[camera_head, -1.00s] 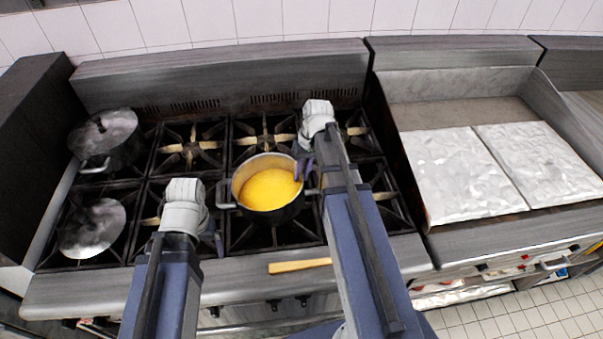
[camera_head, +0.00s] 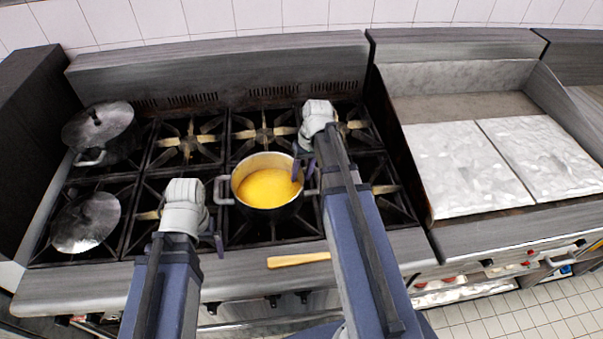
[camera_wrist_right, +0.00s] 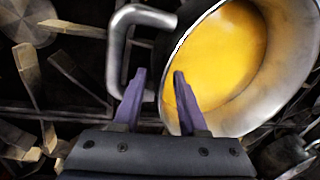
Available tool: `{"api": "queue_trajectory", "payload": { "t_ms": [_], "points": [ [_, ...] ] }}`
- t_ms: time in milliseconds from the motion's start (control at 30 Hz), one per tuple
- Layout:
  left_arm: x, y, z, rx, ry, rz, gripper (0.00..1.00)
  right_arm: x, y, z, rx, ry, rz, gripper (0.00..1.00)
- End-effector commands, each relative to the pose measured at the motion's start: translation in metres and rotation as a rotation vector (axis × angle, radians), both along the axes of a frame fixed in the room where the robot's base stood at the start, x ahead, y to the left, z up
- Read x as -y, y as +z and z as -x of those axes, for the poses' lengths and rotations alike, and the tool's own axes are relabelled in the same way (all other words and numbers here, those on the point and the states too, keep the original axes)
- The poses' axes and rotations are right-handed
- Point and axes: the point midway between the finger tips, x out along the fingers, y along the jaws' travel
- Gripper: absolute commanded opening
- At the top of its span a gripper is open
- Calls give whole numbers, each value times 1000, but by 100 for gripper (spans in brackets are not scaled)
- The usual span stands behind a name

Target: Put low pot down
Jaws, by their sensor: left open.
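The low pot (camera_head: 243,205), a steel pot with yellow contents, appears upright over a front middle burner in the head view. Whether its base touches the grate is hidden. It also shows in the right wrist view (camera_wrist_right: 290,85). My right gripper (camera_wrist_right: 158,85) is at the pot's right side, its purple fingers apart. One finger is by the loop handle and the other overlaps the pot's rim. My left gripper (camera_head: 218,228) is open, to the lower left of the pot, near its left handle and apart from it.
A lidded pot (camera_head: 103,130) stands at the back left of the stove (camera_head: 330,245), with a round lid-like metal disc (camera_head: 86,222) in front. A wooden handle (camera_head: 298,260) lies at the front edge. A flat griddle (camera_head: 455,175) is to the right. Back middle burners are bare.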

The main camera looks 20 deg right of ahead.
Motion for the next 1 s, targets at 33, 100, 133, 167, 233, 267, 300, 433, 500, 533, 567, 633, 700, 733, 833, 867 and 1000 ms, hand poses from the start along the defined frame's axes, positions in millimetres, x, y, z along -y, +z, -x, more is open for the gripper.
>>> {"api": "queue_trajectory", "payload": {
  "t_ms": [33,100,133,167,233,267,300,433,500,533,567,633,700,733,833,867,1000],
  "points": [
    [0,0,0,0,0,0,94,0,0,0,0,0,0,43],
    [0,0,0,0,0,0,94,0,0,0,0,0,0,43],
    [0,0,0,0,0,0,94,0,0,0,0,0,0,43],
    [0,0,0,0,0,0,94,0,0,0,0,0,0,43],
    [0,0,0,0,0,0,94,0,0,0,0,0,0,43],
    [0,0,0,0,0,0,94,0,0,0,0,0,0,43],
    [0,1,0,0,0,0,94,0,1,0,0,0,0,43],
    [0,6,0,0,0,0,94,1,6,0,0,0,0,43],
    [0,11,0,0,0,0,94,2,11,0,0,0,0,43],
    [0,14,0,0,0,0,94,2,14,0,0,0,0,43],
    [0,17,0,0,-1,0,94,3,17,0,0,0,0,43],
    [0,25,0,0,-1,0,94,4,25,0,0,0,0,43],
    [0,35,0,0,-1,0,94,6,35,1,0,0,0,43],
    [0,39,0,0,-1,0,94,7,39,1,0,-1,0,43],
    [0,55,0,0,0,0,94,9,55,1,0,-1,0,43],
    [0,59,0,0,0,0,94,10,59,1,0,-1,0,43],
    [0,81,0,0,6,1,94,14,81,1,0,-1,0,43]
  ]
}}
